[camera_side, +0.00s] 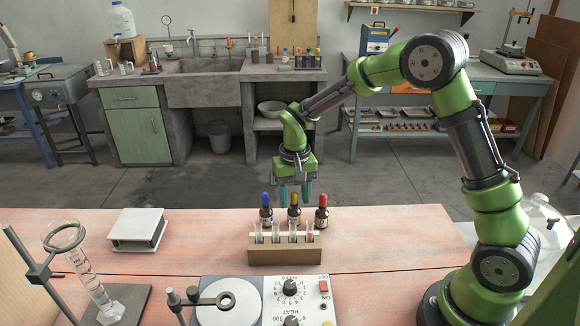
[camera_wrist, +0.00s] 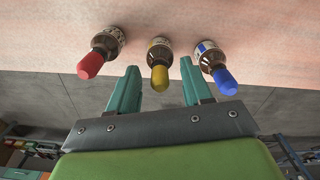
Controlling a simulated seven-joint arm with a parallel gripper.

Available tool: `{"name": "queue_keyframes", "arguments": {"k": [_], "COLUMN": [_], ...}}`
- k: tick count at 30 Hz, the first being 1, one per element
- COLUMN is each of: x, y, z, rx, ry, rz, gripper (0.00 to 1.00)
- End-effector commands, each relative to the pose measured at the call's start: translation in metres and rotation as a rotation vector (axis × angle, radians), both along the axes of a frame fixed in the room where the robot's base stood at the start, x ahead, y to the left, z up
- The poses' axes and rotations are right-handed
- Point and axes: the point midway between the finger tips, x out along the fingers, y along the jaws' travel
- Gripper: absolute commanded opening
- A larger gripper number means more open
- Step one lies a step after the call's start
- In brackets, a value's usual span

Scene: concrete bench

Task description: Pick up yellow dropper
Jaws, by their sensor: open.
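The yellow dropper (camera_side: 294,211) is a brown bottle with a yellow bulb, standing on the bench between two like bottles. In the wrist view the yellow dropper (camera_wrist: 159,62) appears between and beyond my two fingertips. My gripper (camera_side: 294,200) is open and empty, its teal fingers pointing down behind the bottles in the side view. In the wrist view the fingers of my gripper (camera_wrist: 160,80) stand apart, with the yellow bulb in line with the gap. The lower part of the bottle is hidden by the test tube rack in the side view.
A blue dropper (camera_side: 266,212) and a red dropper (camera_side: 321,213) stand close on either side. A wooden rack (camera_side: 284,255) with glass tubes is in front. A hotplate (camera_side: 262,300) and a ring stand (camera_side: 62,262) are nearer the camera.

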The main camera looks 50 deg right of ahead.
Motion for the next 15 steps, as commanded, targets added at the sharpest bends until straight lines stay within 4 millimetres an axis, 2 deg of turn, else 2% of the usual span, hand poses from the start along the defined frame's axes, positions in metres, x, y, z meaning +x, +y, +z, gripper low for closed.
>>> {"name": "queue_keyframes", "arguments": {"k": [5,8,13,15], "x": [0.0,-0.0001,-0.0001,-0.0001], "y": [-0.0001,-0.0001,-0.0001,-0.0001], "z": [-0.0002,0.0,0.0002,0.0002], "rx": [0.0,0.0,0.0,0.0], "ry": [0.0,0.0,0.0,0.0], "rz": [-0.001,-0.001,0.0,0.0], "gripper": [0.49,0.37,0.11,0.1]}}
